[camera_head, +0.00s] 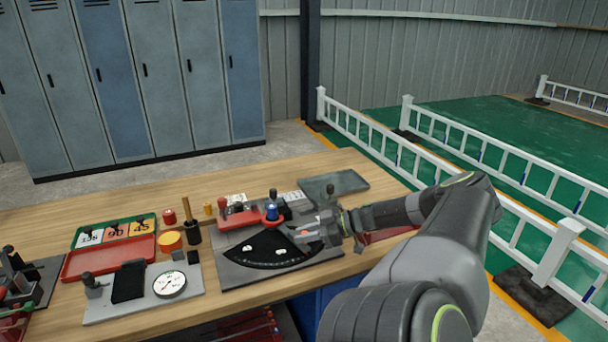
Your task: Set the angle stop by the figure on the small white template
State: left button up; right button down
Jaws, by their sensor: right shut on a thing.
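The small white template (90,238) lies at the left of a green tray; its figure looks like 135, partly covered by a black knob. My left gripper is not in view.
A red tray (108,260), a plate with a white dial gauge (170,284), a yellow round piece (169,241) and a brown-handled tool (187,215) stand left of the scale. A flat grey-green tray (334,185) lies at the back right. The wooden table (60,217) is bare at the back left.

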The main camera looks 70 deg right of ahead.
dwell(0.4)
jog(key=c, duration=1.3)
grip_release()
jog(key=shift+d, duration=0.1)
jog(key=shift+o, duration=0.2)
jog(key=shift+s, duration=0.1)
jog(key=shift+s+d+r, duration=0.1)
jog(key=shift+s+r, duration=0.1)
jog(key=shift+s, duration=0.1)
jog(key=p+v, duration=0.3)
jog(key=v, duration=1.3)
jog(key=shift+s+p, duration=0.3)
jog(key=shift+p, duration=0.1)
